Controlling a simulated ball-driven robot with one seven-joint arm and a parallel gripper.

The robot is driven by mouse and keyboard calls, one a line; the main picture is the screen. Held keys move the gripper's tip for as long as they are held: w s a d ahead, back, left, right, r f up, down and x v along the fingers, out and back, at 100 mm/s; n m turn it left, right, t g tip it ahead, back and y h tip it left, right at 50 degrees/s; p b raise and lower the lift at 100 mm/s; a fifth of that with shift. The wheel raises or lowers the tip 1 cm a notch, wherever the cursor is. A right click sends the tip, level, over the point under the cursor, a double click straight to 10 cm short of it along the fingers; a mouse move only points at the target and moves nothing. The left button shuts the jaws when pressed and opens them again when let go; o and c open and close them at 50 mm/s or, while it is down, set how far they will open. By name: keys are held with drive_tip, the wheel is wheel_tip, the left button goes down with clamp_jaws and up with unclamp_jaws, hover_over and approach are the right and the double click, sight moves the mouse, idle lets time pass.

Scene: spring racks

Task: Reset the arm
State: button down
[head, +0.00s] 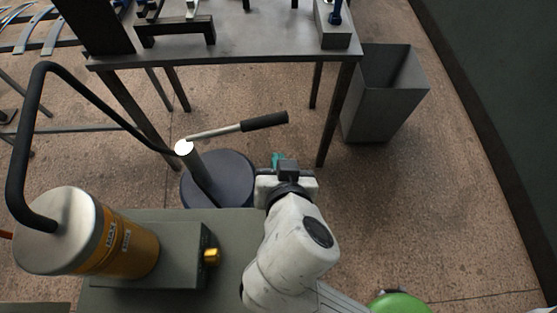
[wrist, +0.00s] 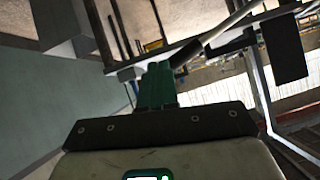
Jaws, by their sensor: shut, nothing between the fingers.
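My white arm reaches up from the bottom of the head view. My gripper (head: 279,159) is at its far end, low in front of the workbench, and only a bit of its teal fingers shows there. In the wrist view, the two teal fingers of my gripper (wrist: 157,86) lie side by side, shut with nothing between them. The task names no object, and my gripper holds none.
A metal workbench (head: 250,52) stands ahead, with a grey bin (head: 375,110) at its right. A lever with a black grip (head: 264,121) rises just left of my gripper, over a dark round base (head: 233,178). A yellow canister (head: 128,248) stands left.

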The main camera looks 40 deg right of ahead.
drive_tip(key=shift+d+f, duration=0.1)
idle(0.3)
drive_tip(key=s+d+f+n+g+y, duration=0.2)
drive_tip(key=s+d+f+n+g, duration=0.2)
drive_tip(key=f, duration=0.4)
drive_tip(key=s+d+f+n+g+y, duration=0.3)
drive_tip(key=s+d+f+g, duration=0.2)
drive_tip(key=s+f, duration=0.3)
drive_tip(key=shift+s+d+n, duration=0.4)
drive_tip(key=shift+s+d, duration=0.1)
drive_tip(key=shift+s, duration=0.25)
drive_tip(key=shift+f, duration=0.1)
